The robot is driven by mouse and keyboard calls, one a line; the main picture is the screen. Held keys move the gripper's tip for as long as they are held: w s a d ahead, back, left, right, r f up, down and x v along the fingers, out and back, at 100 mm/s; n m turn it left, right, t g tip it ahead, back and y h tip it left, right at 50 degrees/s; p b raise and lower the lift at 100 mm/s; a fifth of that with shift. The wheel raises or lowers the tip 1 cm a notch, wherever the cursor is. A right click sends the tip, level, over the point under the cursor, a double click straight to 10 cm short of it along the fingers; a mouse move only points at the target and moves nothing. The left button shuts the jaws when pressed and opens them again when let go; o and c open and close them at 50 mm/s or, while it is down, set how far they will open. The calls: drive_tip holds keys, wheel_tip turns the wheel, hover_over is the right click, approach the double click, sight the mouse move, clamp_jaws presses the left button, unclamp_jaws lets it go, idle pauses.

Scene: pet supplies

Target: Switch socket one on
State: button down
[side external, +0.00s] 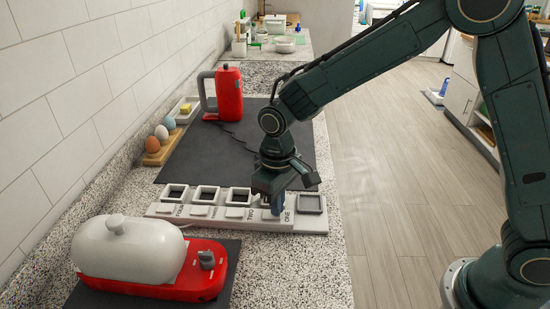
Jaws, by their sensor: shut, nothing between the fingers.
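The white power strip (190,220) lies across the counter, with a row of square sockets and small white switches in front of them. The labels run from FOUR on the left to ONE on the right. My gripper (277,207) is shut and points down at the strip near the ONE label. It hides most of socket one. A white switch (268,215) shows just beside the fingertips. I cannot tell whether the fingers touch it or which way it is tilted. A grey square piece (311,203) sits at the strip's right end.
A red appliance with a white domed lid (120,248) stands close in front of the strip. A red kettle (229,92) stands behind on a dark mat (290,152). An egg holder (160,150) and small white tray (184,110) line the wall. The counter's right edge is near.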

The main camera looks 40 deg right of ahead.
drive_tip(key=shift+f, duration=0.2)
idle(0.3)
drive_tip(key=shift+r, duration=3.5)
drive_tip(key=shift+d+r, duration=0.1)
drive_tip(key=s+d+r+m+t, duration=0.1)
drive_tip(key=s+d+r+t, duration=0.2)
drive_tip(key=s+d+r, duration=0.65)
drive_tip(key=s+d+m+t, duration=0.1)
drive_tip(key=s+d, duration=0.2)
drive_tip(key=s, duration=0.3)
drive_tip(key=s+d+r+m+t, duration=0.1)
drive_tip(key=s+d, duration=0.2)
drive_tip(key=s, duration=0.4)
drive_tip(key=shift+r+t, duration=0.15)
drive_tip(key=shift+t, duration=0.15)
drive_tip(key=shift+d, duration=0.1)
